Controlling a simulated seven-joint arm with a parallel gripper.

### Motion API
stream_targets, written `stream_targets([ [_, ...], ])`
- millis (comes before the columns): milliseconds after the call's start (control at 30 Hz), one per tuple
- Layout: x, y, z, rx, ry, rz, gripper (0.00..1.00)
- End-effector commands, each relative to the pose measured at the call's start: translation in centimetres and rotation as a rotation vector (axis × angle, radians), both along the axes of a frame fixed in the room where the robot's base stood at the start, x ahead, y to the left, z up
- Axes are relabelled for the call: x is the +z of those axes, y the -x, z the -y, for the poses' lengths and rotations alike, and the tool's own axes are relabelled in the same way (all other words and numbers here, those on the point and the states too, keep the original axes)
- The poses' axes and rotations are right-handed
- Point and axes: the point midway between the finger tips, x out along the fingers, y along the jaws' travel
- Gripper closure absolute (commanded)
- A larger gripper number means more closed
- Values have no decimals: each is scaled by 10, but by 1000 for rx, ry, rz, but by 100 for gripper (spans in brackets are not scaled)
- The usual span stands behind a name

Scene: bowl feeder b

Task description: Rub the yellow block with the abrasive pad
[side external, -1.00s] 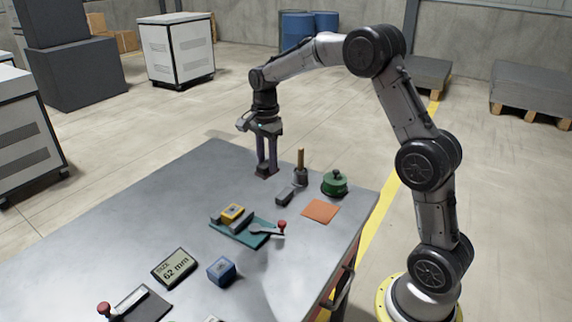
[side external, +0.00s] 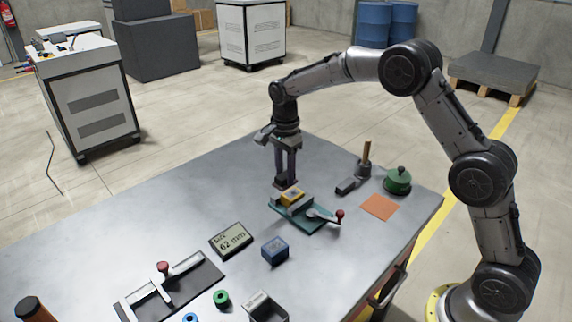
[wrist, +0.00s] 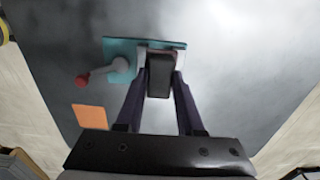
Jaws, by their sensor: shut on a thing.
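The yellow block (side external: 292,196) sits in a small grey vise on a teal base (side external: 318,224), with a red-knobbed lever at its right. My gripper (side external: 285,178) is shut on a dark block, which looks like the abrasive pad (side external: 282,183). It holds the pad just behind the yellow block; I cannot tell whether they touch. In the wrist view, the pad (wrist: 159,78) is between the fingers of my gripper (wrist: 163,76), over the vise. It hides the yellow block there. The teal base (wrist: 120,45) and lever show to the left.
A dark grey block (side external: 348,186), a wooden-handled tool (side external: 366,158), a green lidded pot (side external: 398,180) and an orange sheet (side external: 380,207) lie to the right. A display reading 62 mm (side external: 231,239) and a blue box (side external: 275,250) stand in front.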

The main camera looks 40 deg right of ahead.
Motion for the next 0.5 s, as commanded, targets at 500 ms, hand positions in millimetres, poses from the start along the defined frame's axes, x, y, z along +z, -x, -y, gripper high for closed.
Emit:
stream_targets([
  [500, -47, 0, 5, -3, 0, 1, 100],
])
